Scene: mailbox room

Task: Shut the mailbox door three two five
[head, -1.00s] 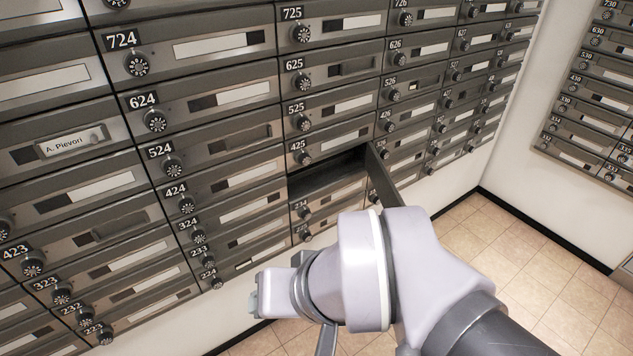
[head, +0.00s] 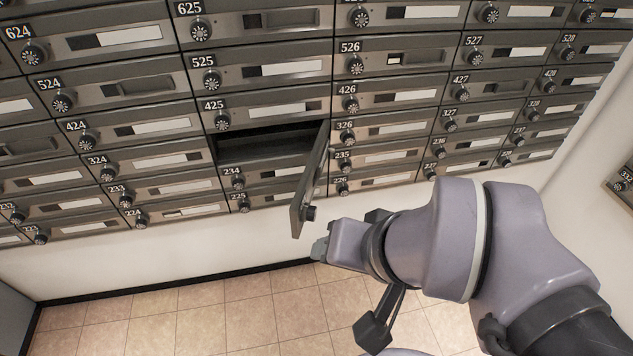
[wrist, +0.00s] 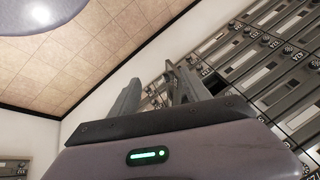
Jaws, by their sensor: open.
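The open mailbox door (head: 310,185) is a grey metal panel, swung out toward me from the right side of a dark empty compartment (head: 265,146). The compartment lies below door 425 and above 234. The door's number is not readable from here. Its round knob (head: 309,213) shows near the lower free end. My gripper (head: 325,246) is in front of the boxes, just below and right of the door's free end, and looks apart from it. In the wrist view my gripper (wrist: 157,82) has its two fingers spread, with nothing clearly held between them.
Rows of shut mailboxes (head: 385,158) with knobs surround the open compartment. Below them are a white wall (head: 150,258) and a clear tiled floor (head: 210,310). Another mailbox bank (head: 622,185) stands at the right edge.

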